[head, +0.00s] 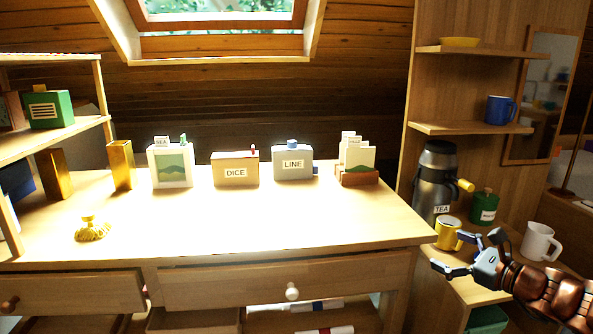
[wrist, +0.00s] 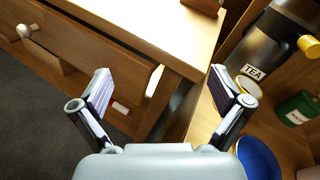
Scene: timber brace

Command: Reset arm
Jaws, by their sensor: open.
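My gripper (head: 464,252) is at the lower right of the head view, in front of the lower side shelf and near the table's right corner. Its two fingers are spread apart with nothing between them. In the wrist view my gripper (wrist: 160,90) is open and empty, with the table's corner and a front drawer beyond the fingers. The wooden table (head: 290,235) fills the middle of the head view. A yellow mug (head: 447,235) stands just behind my gripper in the head view; I cannot tell whether they touch.
A flask labelled TEA (head: 436,185), a green canister (head: 483,207) and a white mug (head: 537,242) stand on the right. The DICE box (head: 235,170) and LINE box (head: 292,163) stand at the table's back. A drawer knob (head: 291,292) juts forward. The table's middle is clear.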

